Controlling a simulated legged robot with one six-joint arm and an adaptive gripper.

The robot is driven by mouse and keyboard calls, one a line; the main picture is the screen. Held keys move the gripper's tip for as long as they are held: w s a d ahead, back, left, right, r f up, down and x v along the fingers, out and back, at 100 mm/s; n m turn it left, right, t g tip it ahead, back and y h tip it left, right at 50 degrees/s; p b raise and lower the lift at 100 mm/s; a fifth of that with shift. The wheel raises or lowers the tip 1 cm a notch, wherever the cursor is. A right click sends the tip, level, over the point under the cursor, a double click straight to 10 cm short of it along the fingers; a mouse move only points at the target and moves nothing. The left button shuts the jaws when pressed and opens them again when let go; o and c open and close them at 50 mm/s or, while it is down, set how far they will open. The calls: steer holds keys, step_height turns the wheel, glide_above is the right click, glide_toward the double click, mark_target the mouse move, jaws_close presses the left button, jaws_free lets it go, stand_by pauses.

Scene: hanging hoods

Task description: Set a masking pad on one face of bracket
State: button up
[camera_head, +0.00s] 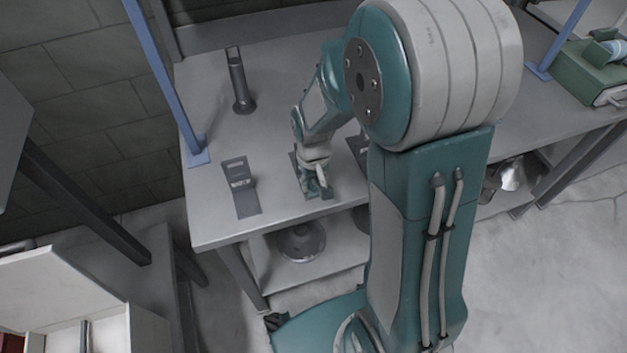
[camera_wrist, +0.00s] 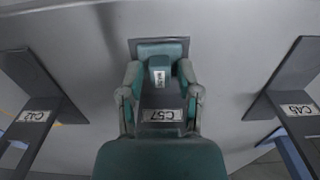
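A dark angled bracket (camera_wrist: 160,100) with a white label lies centred under my gripper. Its upright far end carries a teal plate (camera_wrist: 147,46), and a teal block (camera_wrist: 159,72) with a small label stands out in front of the plate. They look like one masking pad, but I cannot tell whether they are joined. My gripper (camera_wrist: 160,78) has a finger on each side of the block, with visible gaps. In the head view my gripper (camera_head: 317,186) is low over the bracket (camera_head: 299,165) near the table's front edge, which it partly hides.
Similar labelled brackets stand left (camera_wrist: 30,115) and right (camera_wrist: 296,85) in the wrist view. The table (camera_head: 215,215) also holds a dark upright cylinder (camera_head: 239,85) and, at far right, a green case (camera_head: 590,75). Blue posts (camera_head: 165,80) rise from the table.

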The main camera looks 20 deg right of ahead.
stand_by(0.3)
step_height(320, 180, up, 12)
stand_by(0.5)
steer(key=shift+a, duration=0.1)
steer(key=s+r+t, duration=0.5)
steer(key=s+r, duration=0.5)
steer(key=s, duration=0.4)
steer(key=shift+t, duration=0.4)
